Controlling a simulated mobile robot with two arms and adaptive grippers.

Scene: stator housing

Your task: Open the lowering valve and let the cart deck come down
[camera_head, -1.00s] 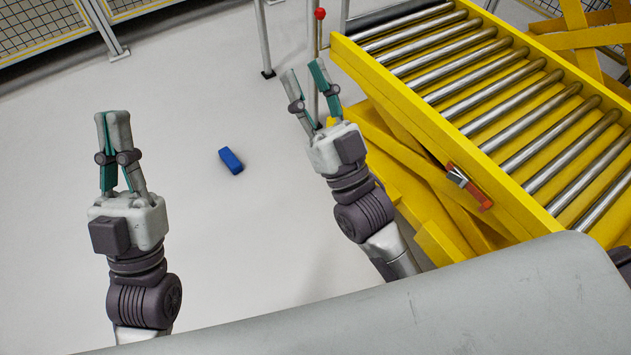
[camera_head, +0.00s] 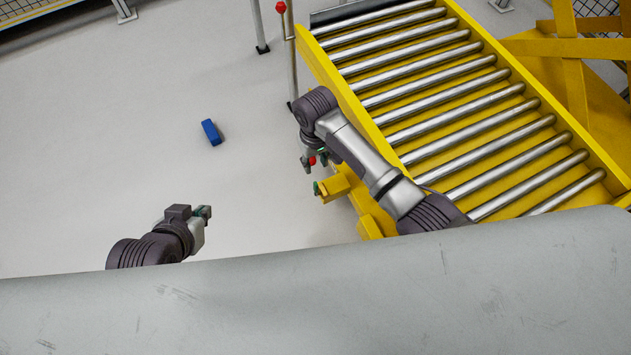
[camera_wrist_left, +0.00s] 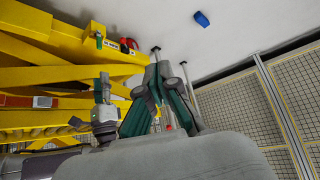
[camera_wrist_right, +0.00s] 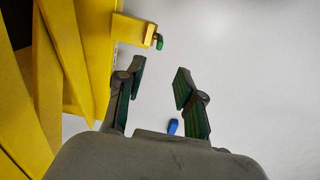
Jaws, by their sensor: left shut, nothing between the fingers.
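The yellow cart's roller deck (camera_head: 455,110) fills the right of the head view. Its yellow crossed arms (camera_wrist_left: 50,75) show in the left wrist view. A yellow bracket (camera_head: 337,187) with a green-tipped end sticks out at the cart's near left; it also shows in the right wrist view (camera_wrist_right: 133,31). A small red part (camera_wrist_left: 125,45) shows beside the bracket; I cannot tell whether it is the valve. My left gripper (camera_head: 205,213) is shut and empty over the floor. My right gripper (camera_wrist_right: 158,88) is open and empty beside the cart, the bracket beyond its fingers.
A blue block (camera_head: 211,132) lies on the open floor left of the cart. A thin post with a red ball (camera_head: 281,7) stands by the deck's far left corner. Mesh fencing (camera_wrist_left: 245,110) stands beyond. A grey surface (camera_head: 250,300) crosses the head view's lower edge.

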